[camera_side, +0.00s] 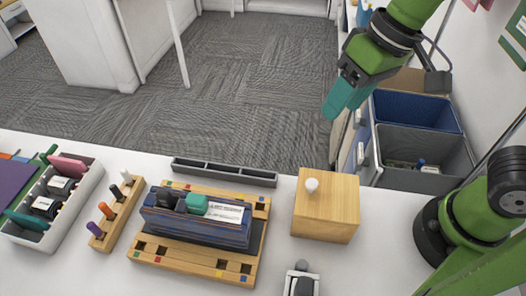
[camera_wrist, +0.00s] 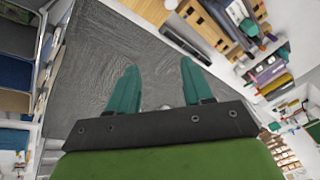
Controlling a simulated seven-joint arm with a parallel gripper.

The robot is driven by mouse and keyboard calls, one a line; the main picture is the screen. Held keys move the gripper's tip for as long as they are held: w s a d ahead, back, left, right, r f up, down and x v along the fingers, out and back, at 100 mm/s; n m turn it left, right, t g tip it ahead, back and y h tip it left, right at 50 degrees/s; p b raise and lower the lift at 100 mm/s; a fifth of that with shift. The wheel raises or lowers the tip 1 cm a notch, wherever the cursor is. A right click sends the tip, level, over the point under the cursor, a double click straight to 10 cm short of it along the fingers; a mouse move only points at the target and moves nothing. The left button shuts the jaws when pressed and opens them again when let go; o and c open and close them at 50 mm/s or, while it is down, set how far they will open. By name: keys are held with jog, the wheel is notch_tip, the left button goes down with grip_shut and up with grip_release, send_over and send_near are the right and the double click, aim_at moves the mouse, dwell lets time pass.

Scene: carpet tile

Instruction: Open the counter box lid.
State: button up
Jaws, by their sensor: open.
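The counter box (camera_side: 327,212) is a light wooden cube on the white counter, right of centre in the side view. A white round knob (camera_side: 311,185) stands on its top near the left edge. The top looks closed; no gap shows. In the wrist view, part of a light wooden block, likely the box (camera_wrist: 148,9), shows at the top edge. My gripper (camera_side: 345,98) is high above and behind the box in the side view, apart from it. In the wrist view its teal fingers (camera_wrist: 160,90) are spread, with nothing between them.
A wooden block tray (camera_side: 190,261) with a dark caddy stands left of the box. A long dark tray (camera_side: 225,172) lies behind it. A peg rack (camera_side: 112,213) and a white organiser (camera_side: 75,215) are further left. Blue and grey bins (camera_side: 425,147) stand beyond the counter.

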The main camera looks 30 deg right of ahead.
jog(key=r+g+h, duration=0.1)
jog(key=g+h, duration=0.1)
send_over(312, 182)
jog(key=shift+m+g+h, duration=0.3)
jog(key=shift+m, duration=0.1)
notch_tip(312, 182, down, 15)
jog(key=shift+c, duration=0.3)
grip_shut()
